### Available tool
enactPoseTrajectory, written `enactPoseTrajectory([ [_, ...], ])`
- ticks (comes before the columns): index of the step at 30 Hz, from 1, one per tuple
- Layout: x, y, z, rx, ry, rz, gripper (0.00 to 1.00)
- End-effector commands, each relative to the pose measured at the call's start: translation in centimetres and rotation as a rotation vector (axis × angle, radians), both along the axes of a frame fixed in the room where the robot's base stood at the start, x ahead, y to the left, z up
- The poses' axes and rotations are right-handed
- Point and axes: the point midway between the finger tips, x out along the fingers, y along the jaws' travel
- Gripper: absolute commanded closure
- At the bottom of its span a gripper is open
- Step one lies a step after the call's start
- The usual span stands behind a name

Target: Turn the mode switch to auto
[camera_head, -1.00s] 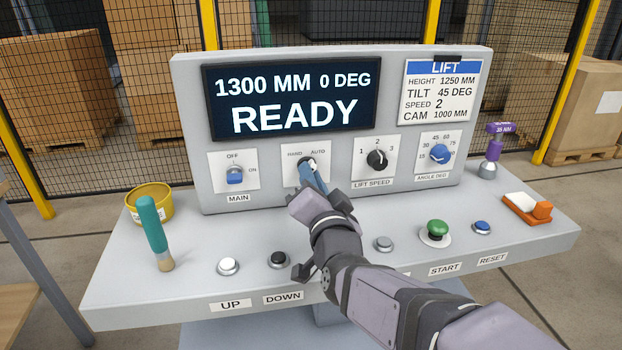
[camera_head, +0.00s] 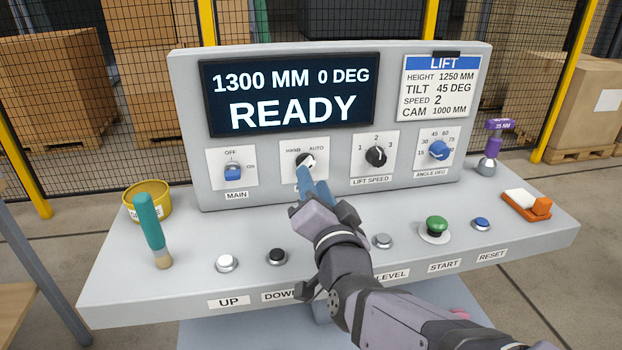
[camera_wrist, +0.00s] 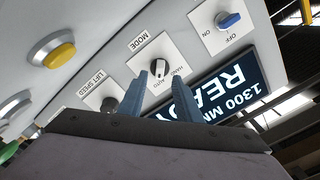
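The mode switch (camera_head: 306,161) is a dark knob with a light pointer on a white plate, marked HAND at left and AUTO at right. In the head view its pointer leans up and right, toward AUTO. The knob also shows in the wrist view (camera_wrist: 159,69), upright in the gap between my fingertips. My gripper (camera_head: 311,178) is just below and in front of the knob. In the wrist view its two blue fingers (camera_wrist: 159,80) are apart with nothing held, and they look clear of the knob.
The display (camera_head: 290,95) reads READY. The main switch (camera_head: 233,172) is left of the mode switch, the lift speed knob (camera_head: 376,156) right. Buttons line the shelf below my arm.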

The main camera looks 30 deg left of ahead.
Motion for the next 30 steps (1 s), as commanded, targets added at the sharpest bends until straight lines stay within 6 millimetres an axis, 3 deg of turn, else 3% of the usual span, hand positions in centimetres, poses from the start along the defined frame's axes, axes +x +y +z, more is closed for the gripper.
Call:
enactPoseTrajectory([
  [6, -1.7, -1.6, 0.0, 0.001, -0.001, 0.001, 0.69],
  [12, -2.1, -2.1, 0.0, 0.001, -0.001, 0.0, 0.69],
  [25, -2.1, -2.2, 0.1, -0.003, -0.003, -0.001, 0.69],
  [30, -0.6, -3.6, 0.8, -0.093, -0.069, -0.025, 0.69],
])
